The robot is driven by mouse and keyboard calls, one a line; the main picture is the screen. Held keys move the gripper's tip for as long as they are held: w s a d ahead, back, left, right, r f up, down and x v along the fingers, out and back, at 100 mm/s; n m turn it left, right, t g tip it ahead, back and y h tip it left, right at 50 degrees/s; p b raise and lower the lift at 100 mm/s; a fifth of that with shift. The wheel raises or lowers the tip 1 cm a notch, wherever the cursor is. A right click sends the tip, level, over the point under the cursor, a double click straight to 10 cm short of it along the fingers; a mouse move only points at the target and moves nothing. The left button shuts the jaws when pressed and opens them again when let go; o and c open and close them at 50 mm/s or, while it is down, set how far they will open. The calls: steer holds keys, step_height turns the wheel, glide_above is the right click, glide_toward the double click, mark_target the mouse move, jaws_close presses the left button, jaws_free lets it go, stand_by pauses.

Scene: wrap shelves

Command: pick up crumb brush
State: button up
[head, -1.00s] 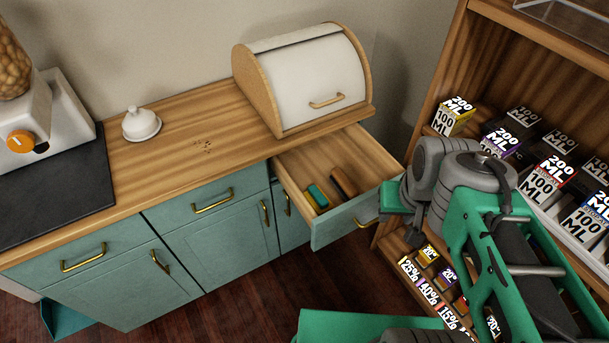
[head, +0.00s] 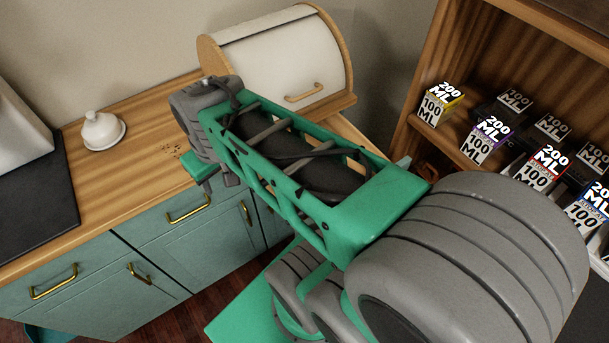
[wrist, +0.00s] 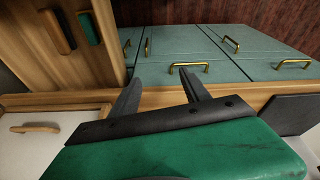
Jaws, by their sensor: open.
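A white lidded dish (head: 102,130) and dark crumbs (head: 172,150) are on the counter. A wooden shelf (head: 428,75) with several labelled boxes stands at the right. Cabinet handles (wrist: 232,43) stick out.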

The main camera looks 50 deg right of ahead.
steer(key=shift+o, duration=1)
steer(key=d+f+m+g+b, duration=0.1)
steer(key=d+f, duration=0.4)
steer(key=d, duration=0.6)
steer(key=shift+w+d+f, duration=0.15)
steer(key=shift+d, duration=0.25)
steer(key=shift+m+g, duration=0.8)
steer(key=shift+g, duration=0.1)
steer(key=s+d+f, duration=0.2)
steer(key=d+f, duration=0.1)
steer(key=d, duration=0.2)
steer(key=s+d+f, duration=0.3)
steer(key=d, duration=0.2)
steer(key=s+d+f+b, duration=0.1)
steer(key=s+d+f, duration=0.1)
steer(key=d, duration=0.3)
steer(key=shift+s+d+f, duration=0.2)
steer(key=shift+s+f, duration=0.2)
steer(key=shift+f, duration=0.4)
steer(key=f, duration=0.5)
steer(key=s+f, duration=0.1)
steer(key=f, duration=0.1)
steer(key=shift+d+f, duration=0.15)
steer(key=shift+d, duration=0.1)
steer(key=shift+f, duration=0.45)
steer(key=shift+c, duration=0.3)
jaws_close()
steer(key=shift+r, duration=0.1)
